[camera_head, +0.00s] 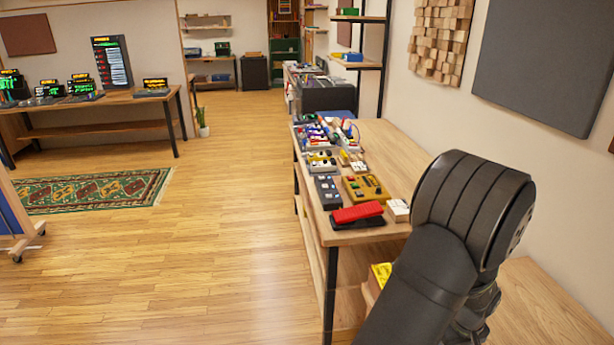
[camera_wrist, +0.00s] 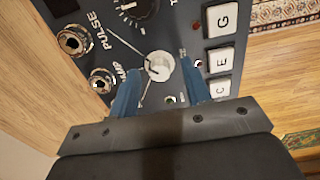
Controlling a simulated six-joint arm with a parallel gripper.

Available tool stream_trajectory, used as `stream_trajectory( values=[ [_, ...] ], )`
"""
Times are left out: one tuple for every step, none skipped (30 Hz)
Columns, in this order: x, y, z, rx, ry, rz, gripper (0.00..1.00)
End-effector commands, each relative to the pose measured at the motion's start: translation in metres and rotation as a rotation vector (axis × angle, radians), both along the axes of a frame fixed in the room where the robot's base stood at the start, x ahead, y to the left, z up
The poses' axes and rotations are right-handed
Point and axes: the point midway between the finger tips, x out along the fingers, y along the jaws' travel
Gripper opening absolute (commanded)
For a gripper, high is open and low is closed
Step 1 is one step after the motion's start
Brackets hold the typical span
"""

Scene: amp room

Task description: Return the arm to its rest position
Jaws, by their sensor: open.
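My gripper (camera_wrist: 158,78) shows in the wrist view with two blue fingers spread apart. The fingers stand on either side of a small white knob (camera_wrist: 160,66) on a dark panel (camera_wrist: 185,18). I cannot tell whether they touch the knob. In the head view my dark arm is bent at the lower right, and its bulk hides the gripper and the panel.
The panel has white keys (camera_wrist: 221,20) and two metal jacks (camera_wrist: 73,42). A wooden table (camera_head: 385,140) holds several pedals, including a red one (camera_head: 357,213). A wall is close on the right.

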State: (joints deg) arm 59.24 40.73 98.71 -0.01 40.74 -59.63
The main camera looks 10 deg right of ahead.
Motion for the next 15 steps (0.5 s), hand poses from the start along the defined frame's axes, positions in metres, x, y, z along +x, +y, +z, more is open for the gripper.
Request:
stream_trajectory(
  values=[
    [0.001, -0.002, 0.01, -0.007, -0.004, -0.003, 0.44],
    [0.001, -0.001, 0.014, -0.006, -0.003, -0.003, 0.44],
    [0.001, -0.001, 0.018, -0.006, -0.003, -0.004, 0.44],
    [0.001, -0.001, 0.021, -0.006, -0.003, -0.004, 0.44],
    [0.001, -0.001, 0.023, -0.006, -0.003, -0.005, 0.44],
    [0.001, -0.001, 0.025, -0.004, -0.003, -0.005, 0.44],
    [0.001, -0.001, 0.027, -0.004, -0.002, -0.005, 0.44],
    [0.001, -0.001, 0.028, -0.003, -0.002, -0.005, 0.44],
    [0.001, -0.001, 0.029, -0.003, -0.002, -0.006, 0.44],
    [0.001, -0.001, 0.03, -0.003, -0.002, -0.006, 0.44],
    [0.001, -0.001, 0.031, -0.003, -0.002, -0.006, 0.44],
    [0.001, -0.001, 0.031, -0.003, -0.002, -0.006, 0.44],
    [0.0, -0.001, 0.031, -0.003, -0.002, -0.006, 0.44],
    [0.0, -0.001, 0.031, -0.003, -0.002, -0.006, 0.44],
    [0.0, -0.001, 0.031, -0.003, -0.002, -0.006, 0.44]
  ],
)
